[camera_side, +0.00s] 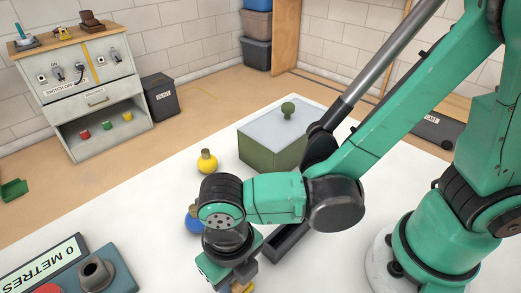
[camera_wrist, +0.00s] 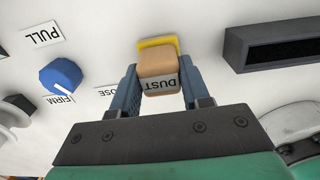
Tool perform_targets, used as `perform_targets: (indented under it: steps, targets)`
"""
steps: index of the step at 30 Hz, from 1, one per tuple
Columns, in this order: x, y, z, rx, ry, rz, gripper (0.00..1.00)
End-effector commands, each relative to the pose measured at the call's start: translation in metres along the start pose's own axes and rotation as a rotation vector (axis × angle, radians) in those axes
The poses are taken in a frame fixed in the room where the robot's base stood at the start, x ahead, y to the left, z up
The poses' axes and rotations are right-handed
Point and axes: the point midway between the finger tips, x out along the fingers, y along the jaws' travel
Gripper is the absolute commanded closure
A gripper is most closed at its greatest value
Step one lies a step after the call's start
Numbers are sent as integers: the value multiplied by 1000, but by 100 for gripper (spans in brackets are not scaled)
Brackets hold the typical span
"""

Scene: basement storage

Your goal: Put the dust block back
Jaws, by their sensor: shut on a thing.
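In the side view my gripper (camera_side: 236,279) is low over the white table at the bottom edge. The block is mostly hidden there. I cannot tell whether it touches the table.
A dark open trough (camera_side: 287,243) lies just right of my gripper. A blue knob (camera_wrist: 61,76) stands near "PULL" and "FIRM" labels. A yellow knob (camera_side: 207,162) and a green lidded box (camera_side: 262,155) stand further back. A "0 METRES" panel (camera_side: 45,270) is at lower left.

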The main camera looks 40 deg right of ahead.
Motion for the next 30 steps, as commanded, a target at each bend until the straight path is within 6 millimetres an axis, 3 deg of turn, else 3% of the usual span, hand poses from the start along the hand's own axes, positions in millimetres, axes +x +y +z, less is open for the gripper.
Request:
perform_targets:
  steps: [7,8,11,23,30]
  targets:
    - [3,0,0,0,0,0,100]
    - [3,0,0,0,0,0,53]
    - [2,0,0,0,0,0,27]
    - [-2,0,0,0,0,0,27]
    - [-32,0,0,0,0,0,27]
